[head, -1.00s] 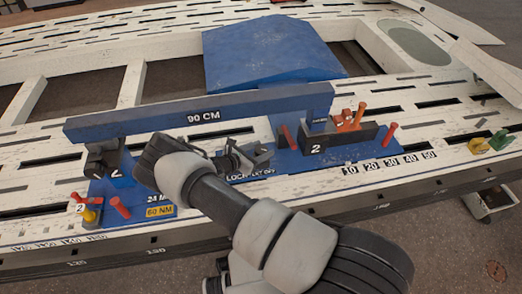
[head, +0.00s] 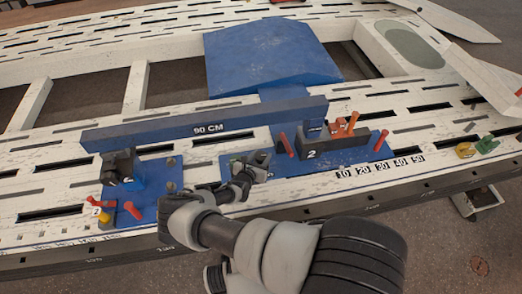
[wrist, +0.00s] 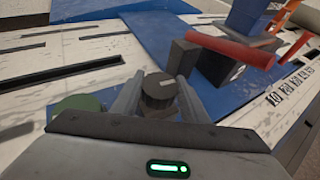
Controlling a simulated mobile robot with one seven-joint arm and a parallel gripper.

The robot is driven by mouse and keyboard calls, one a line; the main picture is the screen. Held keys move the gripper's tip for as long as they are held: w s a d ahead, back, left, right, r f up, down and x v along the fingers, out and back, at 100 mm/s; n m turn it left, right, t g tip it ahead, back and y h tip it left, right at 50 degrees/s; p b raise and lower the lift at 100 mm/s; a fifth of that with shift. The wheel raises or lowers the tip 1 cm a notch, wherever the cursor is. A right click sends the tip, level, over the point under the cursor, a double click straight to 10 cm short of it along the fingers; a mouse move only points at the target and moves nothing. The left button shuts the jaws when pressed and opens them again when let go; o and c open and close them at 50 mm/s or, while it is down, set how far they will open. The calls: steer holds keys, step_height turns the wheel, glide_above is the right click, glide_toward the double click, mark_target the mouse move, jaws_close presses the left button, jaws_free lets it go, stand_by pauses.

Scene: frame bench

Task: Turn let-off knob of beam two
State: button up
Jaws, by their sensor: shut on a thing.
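The blue beam (head: 205,126) marked "90 CM" spans two blue base plates, its right end near a dark block (head: 335,147) numbered 2. My gripper (head: 257,160) is at the left part of the right plate, below the beam. In the wrist view, my gripper's (wrist: 157,93) two grey fingers stand on either side of a dark round knob (wrist: 159,88) with a light mark on top, and are shut on it. A green round part (wrist: 78,105) lies just left of the fingers. My wrist hides the lettering by the knob.
Red handles (head: 286,144) and an orange lever (head: 352,121) rise near the block, close to my gripper's right. A blue wedge pad (head: 265,60) lies behind the beam. Yellow and green clips (head: 487,145) sit at far right. The slotted white bench (head: 60,157) is mostly clear.

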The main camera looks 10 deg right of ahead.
stand_by(0.3)
steer(key=o, duration=1.1)
steer(key=shift+c, duration=0.2)
steer(key=p+v, duration=0.4)
steer(key=v, duration=1.3)
steer(key=shift+s, duration=0.2)
steer(key=shift+a+r, duration=0.1)
